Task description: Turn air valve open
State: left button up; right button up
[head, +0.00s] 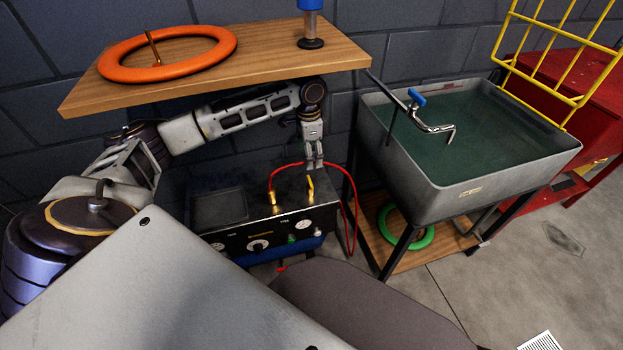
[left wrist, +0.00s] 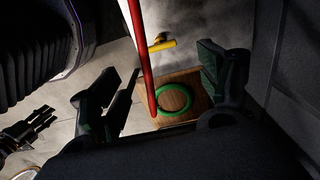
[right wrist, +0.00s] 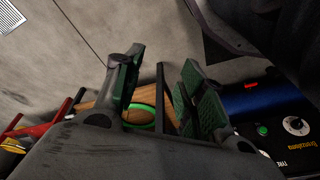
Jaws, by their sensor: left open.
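The black compressor unit (head: 255,222) stands below the wooden shelf. Two yellow lever valves sit on its top edge: a left one (head: 267,196) and a right one (head: 310,188). Red hoses run up beside them. My left gripper (head: 314,164) points down just above the right lever. In the left wrist view its fingers (left wrist: 166,85) are apart, with a yellow lever (left wrist: 162,45) and a red hose (left wrist: 140,60) beyond them. No contact shows. My right gripper (right wrist: 162,75) is open and empty near the compressor's front; it is not visible in the head view.
The wooden shelf (head: 345,55) with an orange ring (head: 120,66) hangs close over my left arm. A sink basin (head: 480,190) of green water stands right, above a low board with a green tyre (head: 425,238).

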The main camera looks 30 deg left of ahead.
aim_at(310, 181)
pick_arm(q)
notch_tip(310, 181, down, 11)
jog(key=b, duration=0.3)
jog(key=shift+r, duration=0.15)
jog(key=shift+f, duration=0.5)
pick_arm(e)
jog(key=shift+t+y, duration=0.3)
jog(key=shift+t, duration=0.3)
jog(key=r, duration=0.3)
jog(key=a+r, duration=0.1)
jog(key=r, duration=0.1)
jog(key=shift+w+r, duration=0.25)
jog(key=shift+r, duration=0.05)
pick_arm(q)
jog(key=c, duration=1)
pick_arm(e)
jog(key=shift+f, duration=0.2)
